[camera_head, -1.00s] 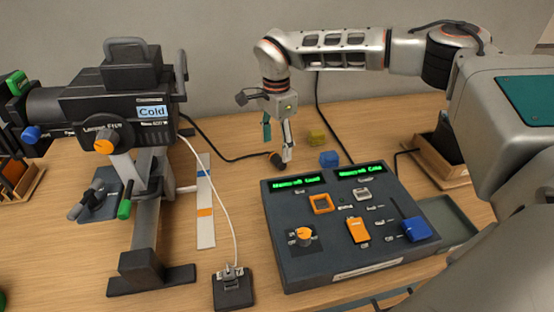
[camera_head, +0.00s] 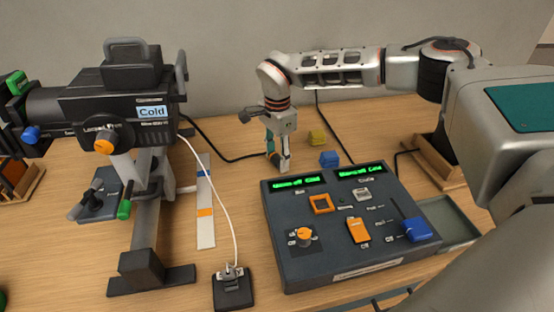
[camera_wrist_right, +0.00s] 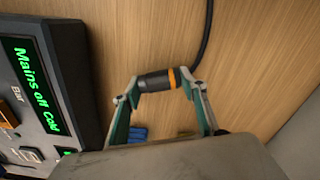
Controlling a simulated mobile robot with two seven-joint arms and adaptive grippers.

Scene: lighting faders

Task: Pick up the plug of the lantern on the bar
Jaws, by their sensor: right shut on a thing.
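The lantern (camera_head: 120,108) is a black lamp on a stand at the left, with a "Cold" label. Its black cable (camera_head: 218,153) runs right along the bench to the plug. The plug (camera_wrist_right: 155,81), dark with an orange ring, lies between the fingers in the right wrist view. My right gripper (camera_wrist_right: 163,84) is shut on it, one finger at each end. In the head view my right gripper (camera_head: 279,164) is low at the bench, behind the console, and mostly hides the plug. Whether the plug touches the bench I cannot tell. My left gripper is not in view.
The grey console (camera_head: 350,262) with green displays stands just in front of my right gripper. A yellow block (camera_head: 317,138) and a blue block (camera_head: 329,159) lie to its right. A black socket box (camera_head: 233,292) with a white lead sits front centre.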

